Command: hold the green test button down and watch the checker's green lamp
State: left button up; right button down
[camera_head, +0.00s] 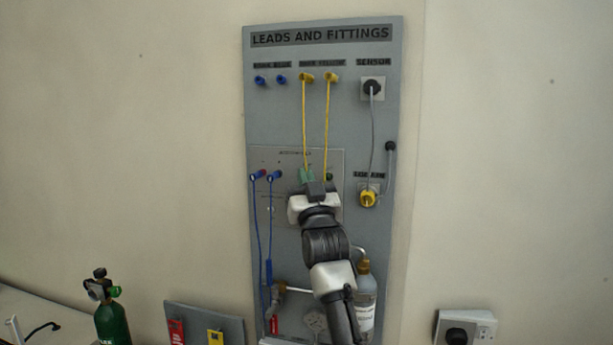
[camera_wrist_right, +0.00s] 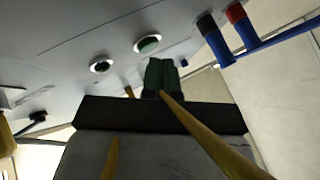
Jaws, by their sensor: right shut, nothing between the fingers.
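The grey checker panel (camera_head: 285,158) sits mid-board. My right gripper (camera_head: 307,177) is in front of its upper part, with green fingertips shut and empty; they also show in the right wrist view (camera_wrist_right: 161,72). In that view the green button (camera_wrist_right: 148,44), in a pale ring, lies just beyond the fingertips, with a small gap in the picture; I cannot tell whether they touch. The gripper hides the button in the head view. A dark round fitting (camera_wrist_right: 102,65) in a pale ring is beside it; I cannot tell if it is the lamp. No lit green lamp shows. My left gripper is not in view.
Two yellow leads (camera_head: 304,120) hang down close to my right gripper, and one crosses in front of it in the wrist view. Blue leads (camera_head: 256,225) hang at left. A grey sensor cable (camera_head: 372,135) and a bottle (camera_head: 365,300) are at right.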

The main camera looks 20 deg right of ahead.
jog(key=shift+w+d, duration=0.2)
jog(key=shift+w, duration=0.1)
dwell(1.4)
jog(key=shift+s+a, duration=0.45)
jog(key=shift+s, duration=0.2)
jog(key=shift+s+a, duration=0.7)
jog(key=shift+s, duration=0.35)
jog(key=shift+s+a, duration=0.7)
jog(key=shift+s, duration=0.3)
jog(key=shift+f, duration=0.1)
